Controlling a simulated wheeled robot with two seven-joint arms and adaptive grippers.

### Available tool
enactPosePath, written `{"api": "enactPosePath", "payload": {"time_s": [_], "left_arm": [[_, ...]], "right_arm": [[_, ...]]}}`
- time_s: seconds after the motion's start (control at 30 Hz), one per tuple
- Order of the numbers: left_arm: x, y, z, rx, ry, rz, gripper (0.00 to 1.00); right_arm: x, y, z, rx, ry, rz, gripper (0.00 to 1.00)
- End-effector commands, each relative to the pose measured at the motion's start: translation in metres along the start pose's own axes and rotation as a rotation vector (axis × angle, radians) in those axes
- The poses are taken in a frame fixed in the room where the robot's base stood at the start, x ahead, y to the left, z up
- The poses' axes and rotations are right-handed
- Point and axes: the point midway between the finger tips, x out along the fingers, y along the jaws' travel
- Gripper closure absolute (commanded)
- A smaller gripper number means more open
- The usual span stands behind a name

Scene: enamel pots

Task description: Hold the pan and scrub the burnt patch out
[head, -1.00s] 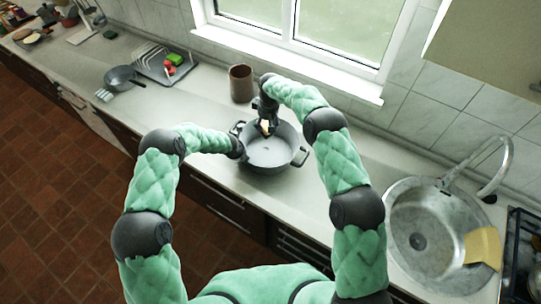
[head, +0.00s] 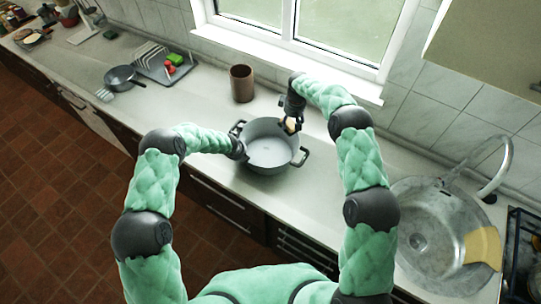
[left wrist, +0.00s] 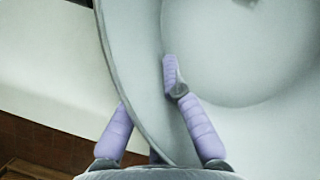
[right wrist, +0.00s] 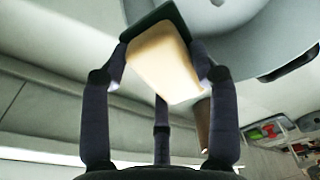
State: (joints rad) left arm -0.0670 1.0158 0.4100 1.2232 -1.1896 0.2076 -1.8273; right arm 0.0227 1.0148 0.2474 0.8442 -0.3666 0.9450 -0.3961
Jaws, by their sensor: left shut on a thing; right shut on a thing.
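The grey two-handled pan (head: 268,152) stands on the counter; its pale floor shows no clear burnt patch. My left gripper (head: 238,149) is shut on the pan's left wall. In the left wrist view one finger is outside and one inside the pan's rim (left wrist: 118,58). My right gripper (head: 290,119) is shut on a cream sponge (head: 291,125) with a dark green face, at the pan's back-right rim. In the right wrist view the sponge (right wrist: 162,62) is between the fingers, with the pan (right wrist: 255,38) beyond it. Whether the sponge touches the pan cannot be told.
A brown cup (head: 242,84) stands behind the pan near the window. A small frying pan (head: 121,78) and a dish rack (head: 165,66) are at the left. A sink (head: 415,240) with a yellow cloth (head: 482,247) is at the right. Counter beside the pan is clear.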

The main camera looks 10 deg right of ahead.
Motion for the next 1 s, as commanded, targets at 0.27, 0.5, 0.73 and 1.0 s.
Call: {"api": "enactPosePath", "payload": {"time_s": [0.27,0.5,0.73,1.0], "left_arm": [[-0.001,-0.001,0.002,0.0,-0.003,-0.001,1.0],[-0.001,-0.001,0.002,0.0,-0.003,-0.002,1.0],[-0.001,-0.001,0.002,0.0,-0.003,-0.002,1.0],[-0.001,-0.001,0.002,0.0,-0.003,-0.001,1.0]], "right_arm": [[0.0,0.0,0.0,0.0,0.0,0.0,0.66],[0.0,-0.008,-0.005,-0.003,0.0,0.0,0.66],[0.002,-0.033,-0.021,-0.002,-0.001,0.0,0.66],[0.004,-0.063,-0.039,-0.003,0.0,0.0,0.66]]}}
